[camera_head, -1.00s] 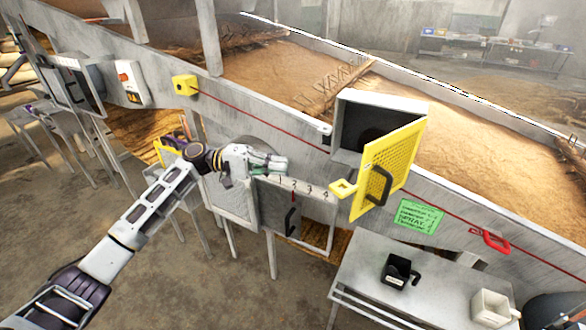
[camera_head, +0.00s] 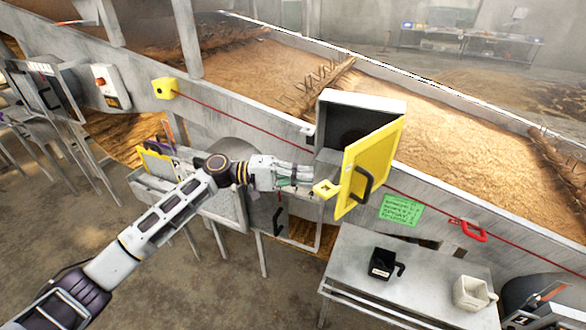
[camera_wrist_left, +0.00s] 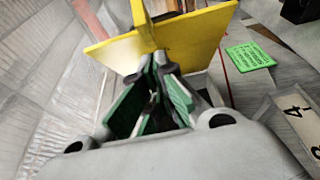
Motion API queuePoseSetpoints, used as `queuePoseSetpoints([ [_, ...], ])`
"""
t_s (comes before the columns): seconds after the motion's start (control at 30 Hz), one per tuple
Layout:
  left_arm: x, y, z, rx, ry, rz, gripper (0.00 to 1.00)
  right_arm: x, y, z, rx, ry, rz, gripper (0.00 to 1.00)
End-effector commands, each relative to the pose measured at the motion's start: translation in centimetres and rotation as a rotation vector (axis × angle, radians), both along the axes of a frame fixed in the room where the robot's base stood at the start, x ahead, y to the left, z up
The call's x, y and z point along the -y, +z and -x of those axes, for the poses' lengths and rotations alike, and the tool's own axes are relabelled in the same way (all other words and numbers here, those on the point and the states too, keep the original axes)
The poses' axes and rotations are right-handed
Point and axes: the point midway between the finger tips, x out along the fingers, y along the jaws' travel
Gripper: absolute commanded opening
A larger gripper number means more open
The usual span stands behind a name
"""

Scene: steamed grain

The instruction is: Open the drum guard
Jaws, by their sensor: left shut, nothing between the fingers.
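In the left wrist view the green-padded fingers (camera_wrist_left: 157,64) point at the yellow guard (camera_wrist_left: 196,38). I cannot tell whether they touch it. My right gripper is not in view.
A grey table (camera_head: 352,240) below the guard holds a black mug (camera_head: 382,264) and a pale mug (camera_head: 473,293). A green sign (camera_head: 401,210) and a red handle (camera_head: 470,231) are on the wall right of the guard. A red cord runs along the wall.

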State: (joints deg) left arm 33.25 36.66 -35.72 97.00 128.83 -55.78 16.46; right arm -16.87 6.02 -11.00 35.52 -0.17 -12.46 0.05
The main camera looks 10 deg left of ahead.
Motion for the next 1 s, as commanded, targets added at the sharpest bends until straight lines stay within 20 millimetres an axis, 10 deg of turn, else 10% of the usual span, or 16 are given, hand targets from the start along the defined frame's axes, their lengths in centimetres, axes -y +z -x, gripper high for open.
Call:
queuePoseSetpoints([
  [1.0,2.0,-0.1,2.3,-0.002,0.048,-0.003,0.0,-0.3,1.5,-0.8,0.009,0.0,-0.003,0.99],
])
